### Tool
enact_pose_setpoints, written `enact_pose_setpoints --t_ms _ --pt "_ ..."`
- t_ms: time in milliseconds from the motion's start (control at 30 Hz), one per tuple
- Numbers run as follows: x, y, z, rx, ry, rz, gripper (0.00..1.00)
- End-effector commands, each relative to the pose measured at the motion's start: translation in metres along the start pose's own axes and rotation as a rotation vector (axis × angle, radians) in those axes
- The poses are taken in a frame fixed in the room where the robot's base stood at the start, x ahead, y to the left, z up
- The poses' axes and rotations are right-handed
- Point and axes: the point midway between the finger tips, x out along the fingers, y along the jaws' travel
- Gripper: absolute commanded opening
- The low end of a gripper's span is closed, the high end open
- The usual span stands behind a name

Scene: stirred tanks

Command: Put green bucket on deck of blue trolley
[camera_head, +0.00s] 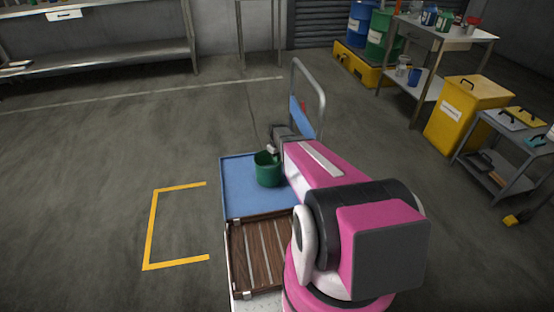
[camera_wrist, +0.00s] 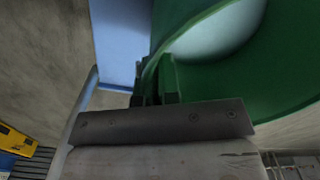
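The green bucket (camera_head: 268,174) is upright over the blue deck (camera_head: 243,195) of the trolley in the head view. I cannot tell whether its base touches the deck. My gripper (camera_head: 272,152) is at the bucket's far rim. In the wrist view the bucket (camera_wrist: 280,80) fills the upper right, and the gripper's fingers (camera_wrist: 155,85) appear closed on its rim and wall. The blue deck (camera_wrist: 122,40) shows beside the bucket there. The trolley's grey push handle (camera_head: 323,100) rises behind my arm. My arm hides the deck's right side.
A yellow floor marking (camera_head: 152,225) lies left of the trolley on clear floor. At the right stand a yellow bin (camera_head: 465,115), a steel table (camera_head: 440,38) and a low grey cart (camera_head: 490,160). Blue and green drums (camera_head: 362,25) stand at the back.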

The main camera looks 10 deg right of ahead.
Motion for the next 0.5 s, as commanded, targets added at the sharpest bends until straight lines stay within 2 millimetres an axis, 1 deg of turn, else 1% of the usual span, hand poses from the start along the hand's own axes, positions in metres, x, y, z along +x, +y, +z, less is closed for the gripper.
enact_pose_setpoints --t_ms 67,433,467,500 --pt "0.0046 0.0001 -0.0005 0.0 0.001 0.0 0.0" --pt "0.0073 -0.0001 -0.0003 0.001 0.001 0.0 0.0" --pt "0.0081 0.0 -0.0004 0.0 0.001 0.0 0.07" --pt "0.0077 -0.0001 -0.0003 0.0 0.001 0.001 0.2"
